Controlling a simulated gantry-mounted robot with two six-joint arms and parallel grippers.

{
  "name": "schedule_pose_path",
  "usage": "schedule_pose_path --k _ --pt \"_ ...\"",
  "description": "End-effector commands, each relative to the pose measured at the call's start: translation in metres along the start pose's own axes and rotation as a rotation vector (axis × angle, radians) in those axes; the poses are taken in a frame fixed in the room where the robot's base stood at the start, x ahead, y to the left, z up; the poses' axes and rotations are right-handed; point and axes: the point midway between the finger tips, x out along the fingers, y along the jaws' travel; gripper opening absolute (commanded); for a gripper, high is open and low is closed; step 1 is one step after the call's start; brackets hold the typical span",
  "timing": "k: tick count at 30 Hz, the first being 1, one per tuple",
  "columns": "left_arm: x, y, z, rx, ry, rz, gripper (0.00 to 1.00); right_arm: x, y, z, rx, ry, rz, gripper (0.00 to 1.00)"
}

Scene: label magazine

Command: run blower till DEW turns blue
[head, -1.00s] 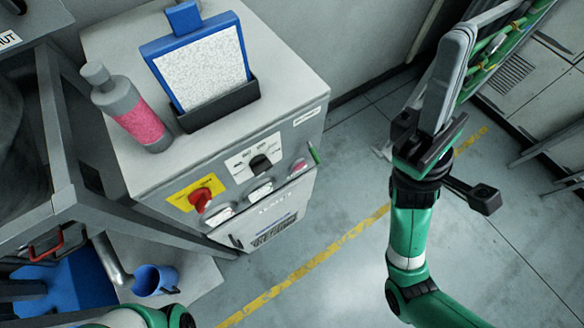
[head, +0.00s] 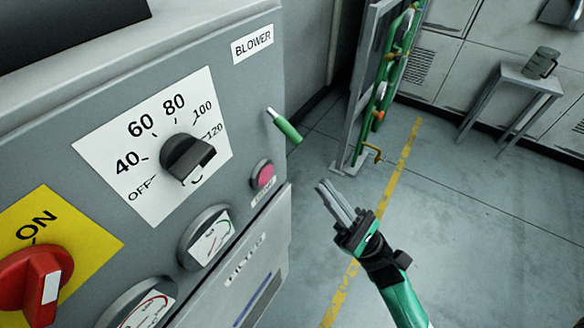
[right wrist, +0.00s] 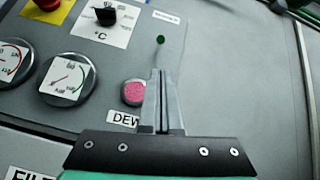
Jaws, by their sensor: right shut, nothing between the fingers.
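The BLOWER label (head: 253,43) is on the grey cabinet's front, above a small lever with a green handle (head: 284,127) that juts outward. In the right wrist view the green handle (right wrist: 160,39) shows nearly end-on, just beyond my fingertips. The round DEW indicator (head: 263,175) is pink; it also shows pink and speckled in the right wrist view (right wrist: 134,92). My right gripper (head: 328,188) is shut and empty, in front of the panel, below and right of the lever and apart from it in the head view. My left gripper is out of view.
A black temperature knob (head: 188,157) sits on a white dial plate. A red switch (head: 35,285) is beside ON on a yellow plate. Gauges (head: 207,238) are below. A pipe rack (head: 385,85) and small table (head: 510,75) stand behind; the floor between is clear.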

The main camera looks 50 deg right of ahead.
Motion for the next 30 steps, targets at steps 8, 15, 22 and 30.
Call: schedule_pose_path --k 8,15,22,30 --pt "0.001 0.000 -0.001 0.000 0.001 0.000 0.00 0.001 -0.001 0.001 -0.001 -0.001 -0.001 0.00" --pt "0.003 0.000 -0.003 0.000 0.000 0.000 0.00 0.017 0.000 0.002 0.000 -0.005 0.003 0.00" --pt "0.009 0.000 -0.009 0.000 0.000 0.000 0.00 0.062 0.000 0.004 -0.001 -0.007 0.003 0.00" --pt "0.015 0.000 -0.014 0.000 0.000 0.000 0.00 0.098 0.000 0.002 0.000 -0.003 0.001 0.00"
